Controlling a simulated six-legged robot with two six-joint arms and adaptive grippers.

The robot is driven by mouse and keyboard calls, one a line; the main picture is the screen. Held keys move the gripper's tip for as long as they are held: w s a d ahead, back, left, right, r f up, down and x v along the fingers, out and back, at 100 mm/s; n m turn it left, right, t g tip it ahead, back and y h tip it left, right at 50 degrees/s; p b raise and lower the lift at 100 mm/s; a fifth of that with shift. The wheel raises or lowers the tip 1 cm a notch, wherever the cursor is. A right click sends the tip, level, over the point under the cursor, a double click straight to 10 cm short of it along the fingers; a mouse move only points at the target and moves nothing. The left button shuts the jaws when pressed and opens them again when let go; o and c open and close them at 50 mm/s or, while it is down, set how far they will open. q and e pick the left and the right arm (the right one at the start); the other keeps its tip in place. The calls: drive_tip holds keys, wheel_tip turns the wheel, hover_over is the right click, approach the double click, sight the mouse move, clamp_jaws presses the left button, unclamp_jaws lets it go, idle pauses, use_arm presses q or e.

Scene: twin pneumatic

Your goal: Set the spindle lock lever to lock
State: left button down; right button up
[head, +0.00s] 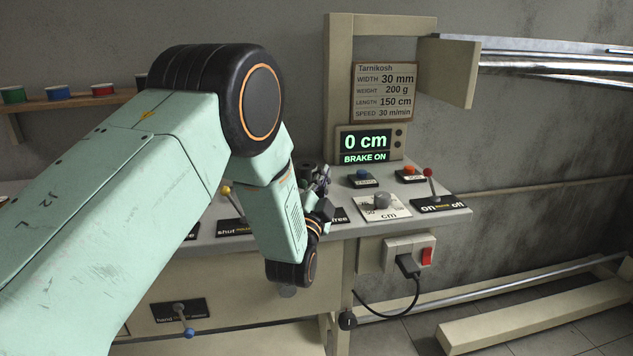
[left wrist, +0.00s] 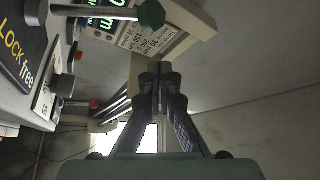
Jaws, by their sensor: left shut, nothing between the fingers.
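The spindle lock plate (left wrist: 22,45), lettered LOCK and free, is at the upper left of the left wrist view. In the head view only its "free" end (head: 340,215) shows beside my arm. A grey lever with a green knob (left wrist: 152,14) stands out from beside the plate in the left wrist view; I cannot tell its exact setting.
A display (head: 366,145) reads 0 cm, BRAKE ON. To the right are a grey dial (head: 382,202), a blue button (head: 362,176), an orange button (head: 410,173) and a red-knobbed on/off lever (head: 429,180). A yellow-knobbed lever (head: 227,191) stands left of my wrist.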

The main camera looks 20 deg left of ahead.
use_arm(q)
drive_tip(key=v, duration=0.9)
drive_tip(key=shift+s+d+f, duration=0.25)
drive_tip(key=shift+s+d, duration=0.05)
drive_tip(key=shift+s+a, duration=0.1)
